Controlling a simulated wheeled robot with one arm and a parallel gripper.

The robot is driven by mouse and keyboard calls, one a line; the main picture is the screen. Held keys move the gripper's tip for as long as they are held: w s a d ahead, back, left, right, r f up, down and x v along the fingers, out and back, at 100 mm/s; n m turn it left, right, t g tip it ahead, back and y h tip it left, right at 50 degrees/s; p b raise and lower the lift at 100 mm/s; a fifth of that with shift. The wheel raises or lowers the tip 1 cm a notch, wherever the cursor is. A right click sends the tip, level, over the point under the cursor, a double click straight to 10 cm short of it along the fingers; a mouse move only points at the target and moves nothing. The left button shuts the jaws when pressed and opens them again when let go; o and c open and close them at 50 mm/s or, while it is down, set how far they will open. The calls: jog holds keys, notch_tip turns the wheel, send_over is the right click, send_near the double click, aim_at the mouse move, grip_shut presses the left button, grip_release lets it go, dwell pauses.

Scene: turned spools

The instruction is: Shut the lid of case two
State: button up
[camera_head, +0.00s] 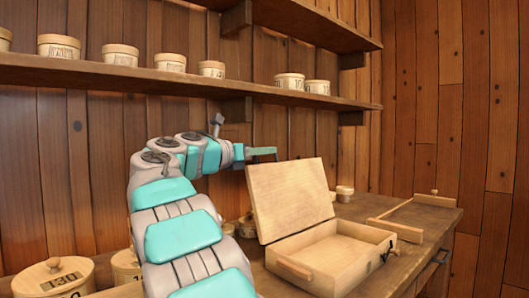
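A pale wooden case (340,270) stands on the workbench, right of my arm. Its lid (292,195) is open, tilted up and leaning slightly back. The case has a wooden handle (295,268) on its front left side and a small dark catch on its right side. I see no number on it. My gripper (262,152) is just above and behind the lid's upper left edge; I cannot tell whether it touches. Its fingers are small and seen from the side, so their opening is unclear. Nothing visible is held.
A low wooden frame or tray (395,228) lies right of the case. A wall shelf (180,82) with several round boxes runs above my arm. A small round box (344,193) stands behind the case.

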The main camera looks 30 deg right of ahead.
grip_shut()
dwell(0.9)
